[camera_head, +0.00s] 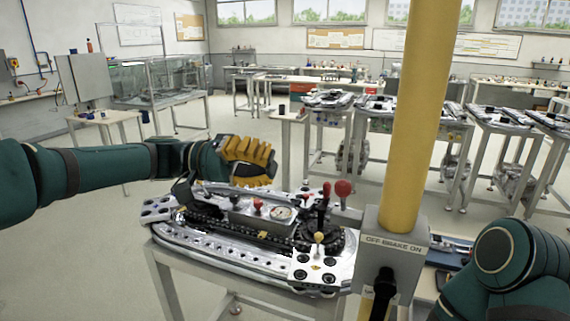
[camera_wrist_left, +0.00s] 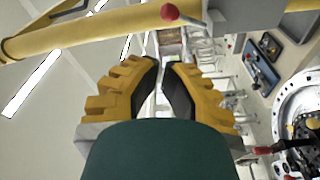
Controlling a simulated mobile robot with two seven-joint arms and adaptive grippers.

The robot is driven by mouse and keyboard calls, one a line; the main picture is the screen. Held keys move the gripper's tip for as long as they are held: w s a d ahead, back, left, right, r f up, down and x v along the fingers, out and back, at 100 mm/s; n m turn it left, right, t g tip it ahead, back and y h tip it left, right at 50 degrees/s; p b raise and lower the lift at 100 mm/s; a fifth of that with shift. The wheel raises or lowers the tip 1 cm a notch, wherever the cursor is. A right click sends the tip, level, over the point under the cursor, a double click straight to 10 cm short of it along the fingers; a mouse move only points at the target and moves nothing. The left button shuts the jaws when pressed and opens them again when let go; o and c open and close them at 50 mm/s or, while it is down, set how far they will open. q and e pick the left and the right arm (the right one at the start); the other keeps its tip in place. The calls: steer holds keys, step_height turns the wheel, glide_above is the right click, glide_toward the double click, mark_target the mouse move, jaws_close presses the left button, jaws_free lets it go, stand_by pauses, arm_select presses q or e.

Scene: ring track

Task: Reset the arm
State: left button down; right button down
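My left arm comes in from the left in the head view, green and nearly level. Its yellow-fingered gripper (camera_head: 262,170) is above the back edge of the ring track fixture (camera_head: 200,248), near a red-knobbed lever. In the left wrist view the two fingertips (camera_wrist_left: 162,64) come close together, with only a thin gap and nothing seen between them. Part of the fixture (camera_wrist_left: 293,100) shows at the right of that view. My right arm shows at the lower right of the head view; its gripper is out of frame.
A yellow post (camera_head: 415,110) rises in front, right of the fixture. A grey brake box (camera_head: 392,245) with a black handle is at its foot. Red-knobbed levers (camera_head: 343,188) stand up from the fixture. Worktables (camera_head: 395,122) stand behind; open floor lies to the left.

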stand_by(0.3)
arm_select(q)
step_height(320, 180, down, 30)
steer(key=w+d+n+t+y, duration=0.1)
steer(key=w+n+t+y, duration=0.15)
steer(key=n+y, duration=0.5)
steer(key=s+a+f+y, duration=0.1)
steer(key=s+f+y, duration=0.1)
steer(key=s+f, duration=0.3)
steer(key=s+a+f+t+y, duration=0.1)
steer(key=s+f, duration=0.5)
steer(key=f, duration=0.6)
steer(key=s+a+f+t+y, duration=0.1)
steer(key=s+a+f+y, duration=0.2)
steer(key=f, duration=0.6)
steer(key=shift+s+f+y, duration=0.15)
steer(key=shift+s+y, duration=0.4)
steer(key=shift+s, duration=0.65)
steer(key=shift+s+d, duration=0.1)
